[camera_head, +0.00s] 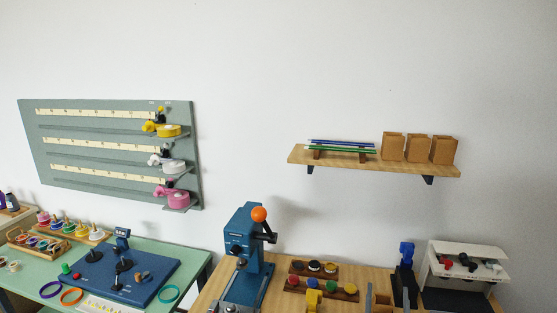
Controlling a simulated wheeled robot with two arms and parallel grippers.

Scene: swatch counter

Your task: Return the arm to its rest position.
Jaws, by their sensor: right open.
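My right gripper (387,297) shows only in part at the bottom edge of the head view, right of centre. Its slim grey fingers stand apart, and I see nothing held between them. The rest of that arm is out of the picture. My left gripper is not in view.
A blue press (243,262) with an orange knob stands left of the gripper, near a wooden tray (298,268) of coloured knobs. A white rack (466,258) stands at right. A green table (193,262) is at left.

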